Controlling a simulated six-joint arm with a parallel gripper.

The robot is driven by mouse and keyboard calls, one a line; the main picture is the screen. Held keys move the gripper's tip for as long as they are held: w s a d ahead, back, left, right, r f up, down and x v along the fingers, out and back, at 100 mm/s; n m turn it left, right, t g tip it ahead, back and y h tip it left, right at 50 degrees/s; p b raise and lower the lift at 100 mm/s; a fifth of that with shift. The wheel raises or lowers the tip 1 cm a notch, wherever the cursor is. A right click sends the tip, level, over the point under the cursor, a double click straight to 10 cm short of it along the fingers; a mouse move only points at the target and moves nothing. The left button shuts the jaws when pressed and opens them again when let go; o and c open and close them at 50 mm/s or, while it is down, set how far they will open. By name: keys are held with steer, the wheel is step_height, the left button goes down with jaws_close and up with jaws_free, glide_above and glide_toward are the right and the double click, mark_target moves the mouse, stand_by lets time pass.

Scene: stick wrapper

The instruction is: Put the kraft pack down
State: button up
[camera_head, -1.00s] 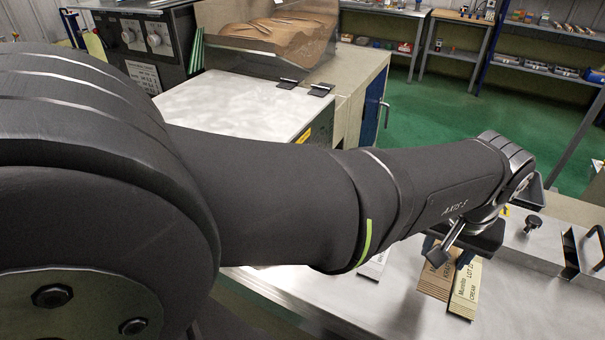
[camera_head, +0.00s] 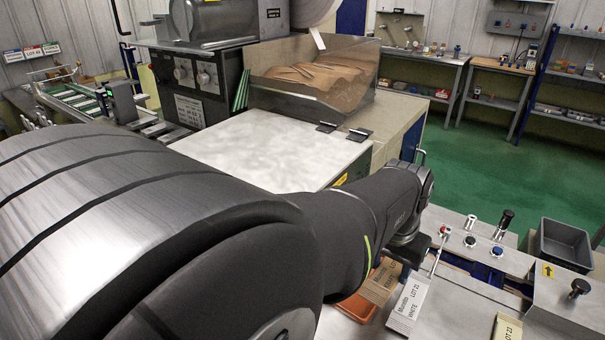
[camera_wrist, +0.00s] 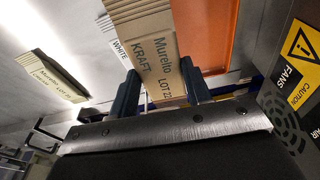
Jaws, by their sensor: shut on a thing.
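The kraft pack (camera_head: 380,284) is a brown pack with printed text. In the wrist view the kraft pack (camera_wrist: 146,40) is held between the two dark fingers of my gripper (camera_wrist: 159,70), which is shut on it. In the head view the pack is over or beside the right part of an orange tray (camera_head: 357,303), left of the white pack (camera_head: 408,304). The orange tray also shows in the wrist view (camera_wrist: 205,30), behind the pack. I cannot tell whether the pack touches the tray.
The white pack lies on the steel table close to the kraft pack. A cream pack (camera_head: 507,328) lies farther right, with bare table between. A grey bin (camera_head: 566,243) and knobs stand at the back right. A machine with a caution label (camera_wrist: 298,45) is close in the wrist view.

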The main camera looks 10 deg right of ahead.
steer(key=w+a+f, duration=0.1)
steer(key=w, duration=0.1)
steer(key=w+f, duration=0.1)
steer(key=w+a+f, duration=0.1)
steer(key=w, duration=0.1)
steer(key=shift+w+a+f, duration=0.3)
steer(key=shift+a+f, duration=0.05)
steer(key=shift+f, duration=2.05)
steer(key=shift+f, duration=0.1)
steer(key=o, duration=1)
steer(key=shift+c, duration=0.2)
step_height(320, 180, up, 12)
steer(key=s+a, duration=0.1)
steer(key=shift+a, duration=0.15)
